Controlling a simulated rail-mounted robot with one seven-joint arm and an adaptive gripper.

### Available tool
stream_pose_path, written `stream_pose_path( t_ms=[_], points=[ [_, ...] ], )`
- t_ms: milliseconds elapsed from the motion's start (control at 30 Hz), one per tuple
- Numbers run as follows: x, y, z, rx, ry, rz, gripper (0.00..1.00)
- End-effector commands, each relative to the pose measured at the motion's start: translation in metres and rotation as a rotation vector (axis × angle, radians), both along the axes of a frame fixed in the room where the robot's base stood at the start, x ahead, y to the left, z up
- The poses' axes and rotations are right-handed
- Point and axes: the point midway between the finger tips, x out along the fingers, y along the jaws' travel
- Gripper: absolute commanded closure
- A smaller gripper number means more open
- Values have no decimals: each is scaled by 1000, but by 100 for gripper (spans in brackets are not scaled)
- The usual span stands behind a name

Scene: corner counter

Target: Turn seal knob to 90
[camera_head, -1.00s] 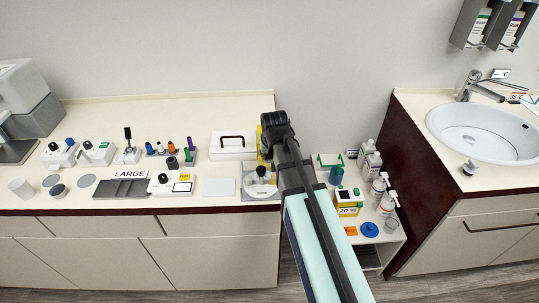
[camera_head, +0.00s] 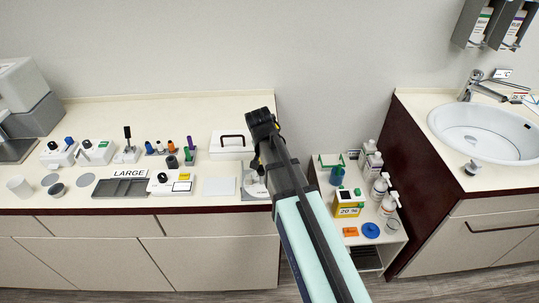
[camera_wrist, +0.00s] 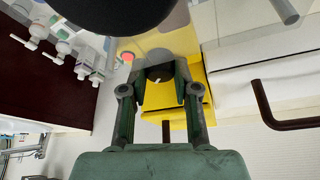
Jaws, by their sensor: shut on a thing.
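My gripper shows in the head view (camera_head: 256,163) above the right end of the left counter. In the wrist view its two fingers (camera_wrist: 163,88) are closed around a dark grey round part (camera_wrist: 159,73), which sits against a yellow body (camera_wrist: 200,88). I cannot tell from the frames whether this part is the seal knob, and no marking near 90 can be read. A large black rounded thing (camera_wrist: 110,8) hangs close at the top of the wrist view. In the head view my arm hides most of the device, leaving only part of its grey base (camera_head: 252,190).
A white box with a dark handle (camera_head: 231,146) stands just left of my gripper. A pale flat plate (camera_head: 219,186) lies in front of it. The low side cart to the right holds several bottles and a yellow box (camera_head: 348,203). The sink (camera_head: 485,133) is further right.

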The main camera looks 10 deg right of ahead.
Motion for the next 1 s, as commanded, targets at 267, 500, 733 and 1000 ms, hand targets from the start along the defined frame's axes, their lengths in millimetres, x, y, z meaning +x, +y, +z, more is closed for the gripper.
stream_pose_path(
  t_ms=[267,500,733,1000],
  points=[
    [0,0,0,0,1,-23,100],
    [0,0,0,0,1,-23,63],
    [0,0,0,1,2,-22,46],
    [-1,-1,0,0,2,5,46]
  ],
)
